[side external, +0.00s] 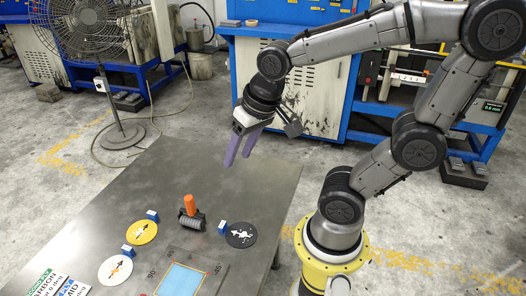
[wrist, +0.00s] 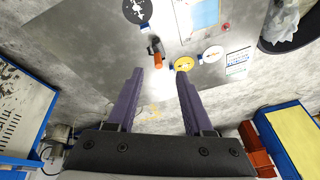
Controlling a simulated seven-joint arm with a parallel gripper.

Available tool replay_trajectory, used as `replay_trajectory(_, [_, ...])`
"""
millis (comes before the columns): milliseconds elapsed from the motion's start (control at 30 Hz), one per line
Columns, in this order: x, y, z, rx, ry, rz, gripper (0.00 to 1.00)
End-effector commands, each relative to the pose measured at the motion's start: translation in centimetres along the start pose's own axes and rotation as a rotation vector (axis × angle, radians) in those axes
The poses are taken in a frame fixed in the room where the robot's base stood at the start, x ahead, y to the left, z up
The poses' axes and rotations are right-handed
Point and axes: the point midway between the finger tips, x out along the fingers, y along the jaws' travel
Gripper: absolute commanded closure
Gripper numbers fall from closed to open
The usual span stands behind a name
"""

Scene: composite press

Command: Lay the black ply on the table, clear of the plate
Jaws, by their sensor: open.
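The black ply (side external: 240,235) is a round black disc with a white figure. It lies flat on the table (side external: 215,165) near the right edge, apart from the blue square. In the wrist view the black ply (wrist: 135,11) is cut by the top edge. The plate (side external: 212,280) has angle marks around a light blue square (side external: 180,281); its outer edge is hard to make out. My gripper (side external: 238,160) is open and empty, high above the far right part of the table. In the wrist view its purple fingers (wrist: 160,76) are spread with nothing between them.
A whitish disc (side external: 115,269) and printed cards (side external: 73,286) lie farther left. Small blue-and-white blocks sit by the discs. The far half of the table is bare.

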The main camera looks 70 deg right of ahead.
Motion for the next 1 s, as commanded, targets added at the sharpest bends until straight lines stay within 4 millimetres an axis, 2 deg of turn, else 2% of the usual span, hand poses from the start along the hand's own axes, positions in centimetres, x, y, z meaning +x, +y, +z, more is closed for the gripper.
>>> replay_trajectory(33, [-1.6, 0.1, 1.2, -0.102, 0.040, -0.020, 0.49])
replay_trajectory(100, [-2.9, 0.4, 2.6, -0.226, 0.074, -0.033, 0.49])
replay_trajectory(300, [-4.5, 1.0, 4.7, -0.409, 0.124, -0.045, 0.49])
replay_trajectory(1000, [-4.5, 1.0, 4.7, -0.422, 0.126, -0.045, 0.49])
